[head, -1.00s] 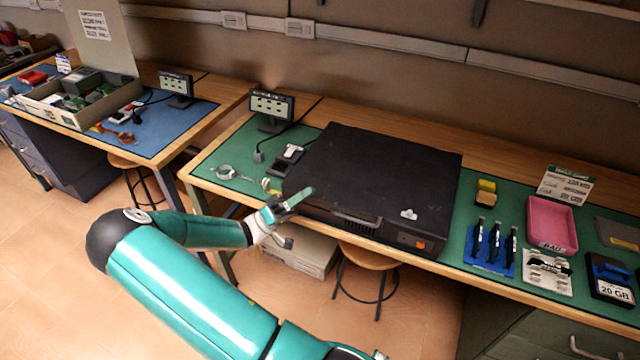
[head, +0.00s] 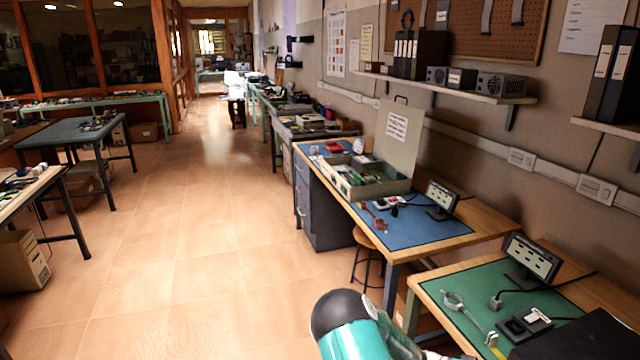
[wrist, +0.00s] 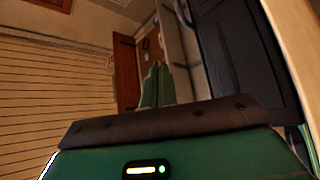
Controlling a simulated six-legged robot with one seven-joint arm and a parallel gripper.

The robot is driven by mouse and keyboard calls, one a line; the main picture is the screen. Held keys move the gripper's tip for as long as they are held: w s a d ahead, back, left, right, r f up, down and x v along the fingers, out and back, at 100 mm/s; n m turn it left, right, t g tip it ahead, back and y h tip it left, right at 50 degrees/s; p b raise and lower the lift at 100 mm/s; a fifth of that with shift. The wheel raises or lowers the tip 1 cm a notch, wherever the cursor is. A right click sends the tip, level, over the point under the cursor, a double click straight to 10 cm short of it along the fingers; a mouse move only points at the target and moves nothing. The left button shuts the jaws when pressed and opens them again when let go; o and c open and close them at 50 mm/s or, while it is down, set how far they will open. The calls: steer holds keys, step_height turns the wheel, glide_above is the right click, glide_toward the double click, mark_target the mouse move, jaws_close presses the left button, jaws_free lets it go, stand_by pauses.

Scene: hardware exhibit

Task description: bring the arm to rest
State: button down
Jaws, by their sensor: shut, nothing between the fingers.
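My gripper (wrist: 157,86) shows in the wrist view, its two green fingers together with nothing between them. The fingers point toward a brown door or panel in the background. In the head view only my teal arm with its dark elbow shows at the bottom edge, beside the near green-matted bench (head: 455,290). The gripper itself is below that frame. A large dark panelled thing (wrist: 240,60) stands close to the right of the fingers in the wrist view; I cannot tell for sure what it is.
The green bench holds a small display (head: 531,258) and a black case (head: 590,340) at the corner. A blue-matted bench (head: 420,232) with an open box (head: 370,187) stands beyond. A stool (head: 366,240) is between. The tiled aisle (head: 190,240) on the left is clear.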

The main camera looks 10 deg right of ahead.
steer(key=s+a+r+n+t+y, duration=0.3)
steer(key=a+r+n+t+y, duration=0.4)
steer(key=a, duration=0.8)
steer(key=s+a+r+n+t+y, duration=0.3)
steer(key=a+r+n+t+y, duration=0.5)
steer(key=a+r+t, duration=0.5)
steer(key=shift+a+r+n+t+y, duration=0.3)
steer(key=shift+a+r+t, duration=0.05)
steer(key=shift+a+t, duration=0.75)
steer(key=shift+d, duration=0.3)
